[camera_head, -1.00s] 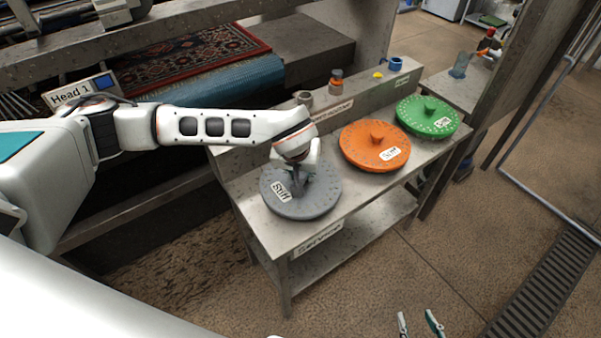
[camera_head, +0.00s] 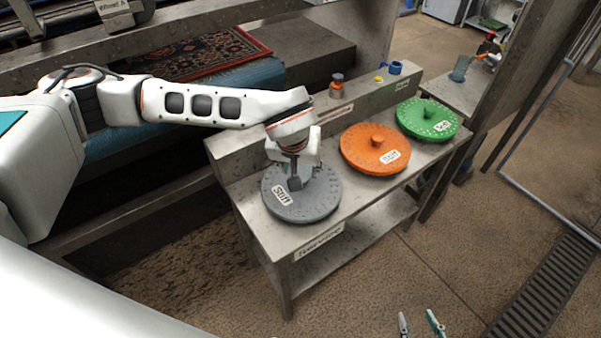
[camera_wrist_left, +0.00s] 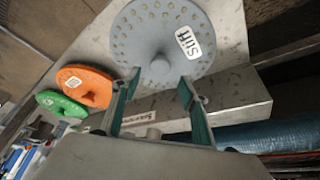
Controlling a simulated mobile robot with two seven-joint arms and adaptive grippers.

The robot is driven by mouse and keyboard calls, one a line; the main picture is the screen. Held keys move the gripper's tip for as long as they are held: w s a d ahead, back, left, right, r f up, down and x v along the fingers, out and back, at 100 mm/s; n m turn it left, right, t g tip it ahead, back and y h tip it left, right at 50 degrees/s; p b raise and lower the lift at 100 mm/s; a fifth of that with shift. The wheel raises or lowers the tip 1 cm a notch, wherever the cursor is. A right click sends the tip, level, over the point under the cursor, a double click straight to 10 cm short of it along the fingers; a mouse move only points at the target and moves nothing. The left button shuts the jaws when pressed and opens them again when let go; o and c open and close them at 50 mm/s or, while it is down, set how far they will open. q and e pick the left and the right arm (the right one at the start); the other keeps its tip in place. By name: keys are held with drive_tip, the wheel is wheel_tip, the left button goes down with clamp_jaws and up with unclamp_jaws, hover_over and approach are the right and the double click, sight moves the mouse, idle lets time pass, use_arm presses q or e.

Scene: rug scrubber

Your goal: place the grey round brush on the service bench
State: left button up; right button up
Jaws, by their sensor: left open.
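The grey round brush (camera_head: 318,204), a disc with a white label and a centre knob, lies flat on the near-left end of the service bench (camera_head: 262,232). It also shows in the left wrist view (camera_wrist_left: 140,45), with its knob (camera_wrist_left: 158,66) just past the fingertips. My left gripper (camera_head: 293,180) is over the brush's middle. Its fingers (camera_wrist_left: 158,78) are spread, with a gap on each side of the knob, and hold nothing. In the head view the gripper partly hides the knob. My right gripper (camera_head: 420,322) shows only its two separated fingertips at the bottom edge, with nothing between them.
An orange brush (camera_head: 352,148) and a green brush (camera_head: 410,112) lie farther along the bench. Small items, including an orange-and-grey one (camera_head: 336,86) and a blue cup (camera_head: 395,67), stand on the raised back ledge. The floor (camera_head: 420,240) in front is clear.

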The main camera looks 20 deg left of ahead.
use_arm(q)
drive_tip(key=v, duration=0.5)
drive_tip(key=shift+a, duration=0.1)
idle(0.3)
